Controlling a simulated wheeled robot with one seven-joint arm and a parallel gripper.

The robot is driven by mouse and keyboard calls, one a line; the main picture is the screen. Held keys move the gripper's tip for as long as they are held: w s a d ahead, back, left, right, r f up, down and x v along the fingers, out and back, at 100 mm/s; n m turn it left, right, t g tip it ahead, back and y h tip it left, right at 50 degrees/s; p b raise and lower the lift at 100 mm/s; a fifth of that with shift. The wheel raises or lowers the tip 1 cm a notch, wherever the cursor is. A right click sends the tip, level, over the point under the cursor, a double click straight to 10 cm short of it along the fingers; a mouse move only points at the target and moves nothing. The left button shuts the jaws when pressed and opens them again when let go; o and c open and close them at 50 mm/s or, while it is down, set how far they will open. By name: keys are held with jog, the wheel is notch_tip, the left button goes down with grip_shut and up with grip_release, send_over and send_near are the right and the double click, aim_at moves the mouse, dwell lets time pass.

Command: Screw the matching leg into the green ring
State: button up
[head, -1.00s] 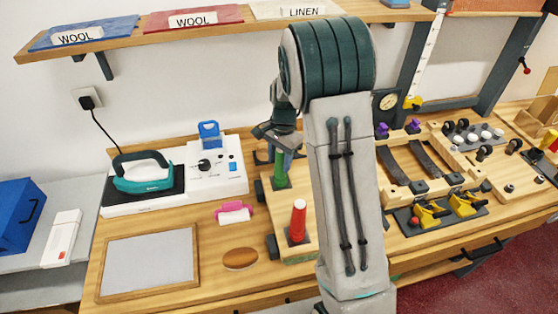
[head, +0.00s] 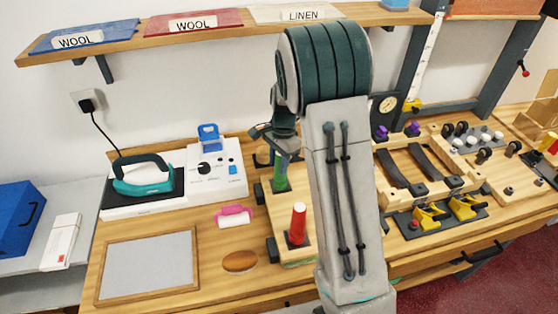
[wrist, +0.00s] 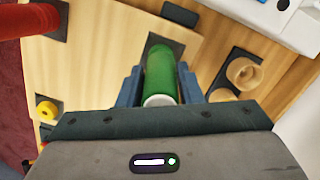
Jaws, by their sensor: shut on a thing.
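A green tapered leg (head: 280,180) stands upright on the wooden board, left of my arm in the head view. In the wrist view, the green leg (wrist: 162,78) lies between the two blue-grey fingers of my gripper (wrist: 161,88), which is shut on it. In the head view, my gripper (head: 281,150) is at the leg's upper part, partly hidden by my own arm. A red leg (head: 297,224) stands on a dark square in front; it also shows in the wrist view (wrist: 28,20). I cannot make out a green ring.
Wooden rings (wrist: 242,71) sit on a dark holder beside the board. Yellow clamps (head: 428,217) stand right.

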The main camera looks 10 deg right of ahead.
jog(key=m+p, duration=0.1)
jog(key=m, duration=0.3)
jog(key=shift+w+t, duration=0.15)
jog(key=shift+t, duration=0.15)
jog(key=shift+r+m+p, duration=0.1)
jog(key=shift+m+p, duration=0.45)
jog(key=shift+m, duration=0.95)
jog(key=o, duration=1.4)
jog(key=shift+r+p, duration=0.95)
jog(key=shift+r, duration=1.95)
